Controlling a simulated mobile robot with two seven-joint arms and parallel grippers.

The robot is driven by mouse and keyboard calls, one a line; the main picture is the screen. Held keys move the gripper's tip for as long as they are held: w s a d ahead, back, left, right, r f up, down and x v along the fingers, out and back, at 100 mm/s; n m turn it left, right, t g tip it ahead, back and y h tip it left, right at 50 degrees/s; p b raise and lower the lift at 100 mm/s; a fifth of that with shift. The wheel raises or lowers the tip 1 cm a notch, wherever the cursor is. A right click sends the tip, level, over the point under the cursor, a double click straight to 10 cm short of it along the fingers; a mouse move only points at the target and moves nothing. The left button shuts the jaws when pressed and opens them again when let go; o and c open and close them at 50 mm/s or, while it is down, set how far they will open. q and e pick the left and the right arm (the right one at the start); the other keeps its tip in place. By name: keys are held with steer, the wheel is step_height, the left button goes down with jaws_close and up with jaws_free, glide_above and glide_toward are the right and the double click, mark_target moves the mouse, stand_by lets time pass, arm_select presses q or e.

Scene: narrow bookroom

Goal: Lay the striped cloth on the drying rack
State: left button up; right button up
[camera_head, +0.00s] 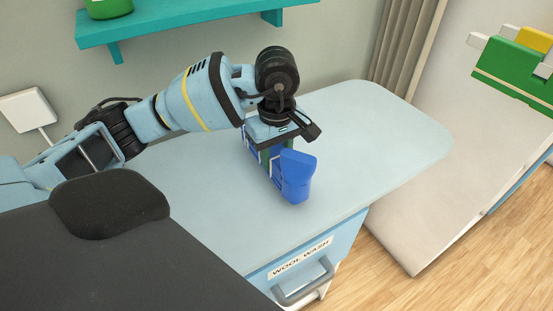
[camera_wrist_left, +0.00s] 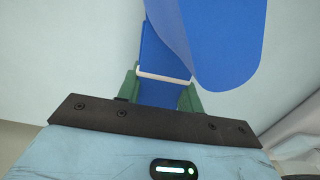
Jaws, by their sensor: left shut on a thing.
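The striped cloth (camera_head: 297,178) is blue with a thin white band and hangs folded over the pale blue counter. My left gripper (camera_head: 270,158) points down over the counter and is shut on the cloth. In the left wrist view the cloth (camera_wrist_left: 163,50) passes between the green fingers (camera_wrist_left: 160,93), with the white band just beyond them. A loose blue flap hangs to the right there. I cannot tell whether the cloth's lower end touches the counter. I cannot make out a drying rack in either view. My right gripper is not in view.
The counter (camera_head: 385,125) is otherwise bare. A drawer (camera_head: 315,250) labelled "WOOL WASH" is below its front edge. A teal shelf (camera_head: 190,22) with a green container (camera_head: 108,8) is above. A green object (camera_head: 510,72) with white and yellow parts is at upper right.

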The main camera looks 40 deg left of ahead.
arm_select(q)
steer(key=shift+r, duration=0.9)
steer(key=s+d, duration=0.2)
steer(key=s, duration=0.2)
steer(key=s+d+r, duration=0.1)
steer(key=s+d, duration=0.1)
steer(key=s, duration=0.3)
steer(key=s+d, duration=0.3)
steer(key=s, duration=0.2)
steer(key=shift+s+r+b, duration=0.25)
steer(key=shift+r+b, duration=0.05)
steer(key=shift+b, duration=0.1)
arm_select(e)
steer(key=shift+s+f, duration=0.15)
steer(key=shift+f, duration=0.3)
arm_select(q)
steer(key=shift+d, duration=0.1)
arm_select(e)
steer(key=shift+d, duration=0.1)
